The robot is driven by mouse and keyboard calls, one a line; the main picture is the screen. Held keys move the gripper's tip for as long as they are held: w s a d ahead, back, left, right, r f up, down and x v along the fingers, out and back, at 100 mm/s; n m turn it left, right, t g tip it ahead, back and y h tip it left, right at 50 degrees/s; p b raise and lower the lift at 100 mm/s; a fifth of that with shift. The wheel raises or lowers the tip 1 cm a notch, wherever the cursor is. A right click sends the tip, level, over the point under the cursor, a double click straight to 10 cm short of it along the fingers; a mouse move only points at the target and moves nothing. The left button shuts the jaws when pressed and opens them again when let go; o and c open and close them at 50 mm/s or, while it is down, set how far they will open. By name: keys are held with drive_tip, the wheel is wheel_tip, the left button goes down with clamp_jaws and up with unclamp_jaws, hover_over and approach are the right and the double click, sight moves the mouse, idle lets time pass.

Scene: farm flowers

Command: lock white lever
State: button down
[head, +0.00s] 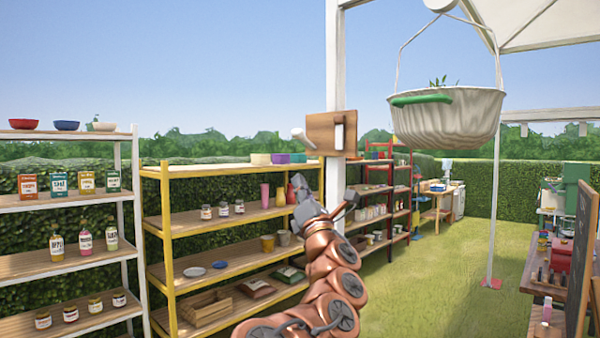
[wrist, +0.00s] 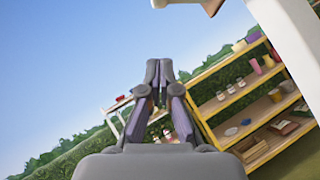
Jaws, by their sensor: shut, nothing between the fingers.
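A wooden board (head: 323,130) is mounted on the white post (head: 336,80). A white lever (head: 302,138) sticks out from its left side, and a second white part (head: 339,137) shows on its right side. In the wrist view, a white piece that looks like the lever (wrist: 172,3) and a bit of brown board (wrist: 212,6) are cut off by the top edge. My gripper (head: 297,181) is below and slightly left of the board, apart from the lever. In the wrist view my gripper (wrist: 159,66) has its fingertips together, with nothing between them.
A white shelf (head: 66,264) and a yellow shelf (head: 225,238) with jars and bowls stand left and behind. A dark board (head: 582,255) stands at far right. Open grass lies between.

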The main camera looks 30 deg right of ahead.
sight(292, 137)
drive_tip(key=s+d+r+p+x, duration=0.1)
drive_tip(key=p+x, duration=0.4)
drive_tip(key=x, duration=0.6)
drive_tip(key=shift+d+r+p, duration=0.3)
drive_tip(key=shift+r, duration=0.25)
drive_tip(key=shift+d, duration=0.1)
